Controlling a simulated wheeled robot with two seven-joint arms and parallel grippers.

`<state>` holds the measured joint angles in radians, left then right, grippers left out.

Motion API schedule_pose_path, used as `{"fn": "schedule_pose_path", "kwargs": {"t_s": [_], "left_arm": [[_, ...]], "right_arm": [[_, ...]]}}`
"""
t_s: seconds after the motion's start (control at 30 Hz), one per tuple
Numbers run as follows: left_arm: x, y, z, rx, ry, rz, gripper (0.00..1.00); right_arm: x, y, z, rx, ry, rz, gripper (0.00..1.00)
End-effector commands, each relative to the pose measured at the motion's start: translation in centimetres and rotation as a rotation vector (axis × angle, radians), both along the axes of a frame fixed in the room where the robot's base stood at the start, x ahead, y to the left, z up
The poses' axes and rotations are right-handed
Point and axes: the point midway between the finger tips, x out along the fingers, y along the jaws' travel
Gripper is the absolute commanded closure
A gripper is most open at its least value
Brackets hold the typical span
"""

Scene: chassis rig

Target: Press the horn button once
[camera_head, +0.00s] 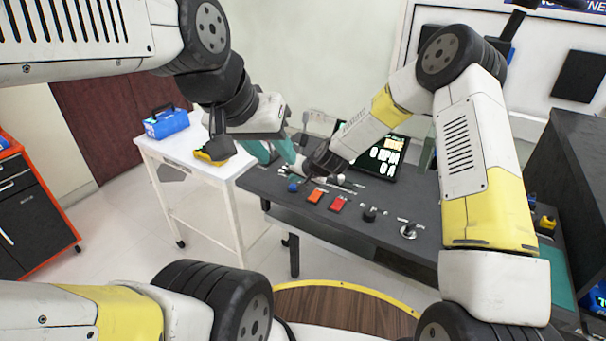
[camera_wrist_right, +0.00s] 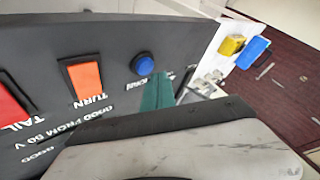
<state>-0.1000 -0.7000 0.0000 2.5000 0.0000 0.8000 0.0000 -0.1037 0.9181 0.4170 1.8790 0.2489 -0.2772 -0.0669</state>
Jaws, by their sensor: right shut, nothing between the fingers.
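The horn button is a round blue button (camera_head: 292,187) at the left end of the dark control panel. In the right wrist view the blue button (camera_wrist_right: 145,65) stands clear, beside an orange switch. My right gripper (camera_wrist_right: 157,92) is shut and empty, its teal fingertips a little to the right of and below the button in that view. In the head view my right wrist hangs above the button, apart from it. My left gripper (camera_head: 263,150) is close by at the left end of the panel; overlapping teal fingers hide its opening.
An orange TURN switch (camera_head: 317,196), a red TAIL switch (camera_head: 339,204) and black knobs share the panel. A screen (camera_head: 384,158) stands behind. A white table (camera_head: 221,170) at left holds a blue toolbox (camera_head: 166,122) and a yellow item (camera_head: 212,154).

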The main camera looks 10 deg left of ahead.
Motion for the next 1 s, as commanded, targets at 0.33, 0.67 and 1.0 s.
{"fn": "schedule_pose_path", "kwargs": {"t_s": [0.33, 0.67, 1.0], "left_arm": [[0.00, 0.00, 0.00, 0.000, 0.000, 0.000, 0.64], [0.00, 0.00, 0.00, 0.000, 0.000, 0.000, 0.64], [0.00, 0.00, 0.00, 0.000, 0.000, 0.000, 0.64]], "right_arm": [[0.00, 0.00, 0.00, 0.000, 0.000, 0.000, 1.00], [0.00, 0.00, 0.00, 0.000, 0.000, 0.000, 1.00], [-0.01, -0.02, -0.80, 0.000, 0.001, -0.001, 1.00]]}}
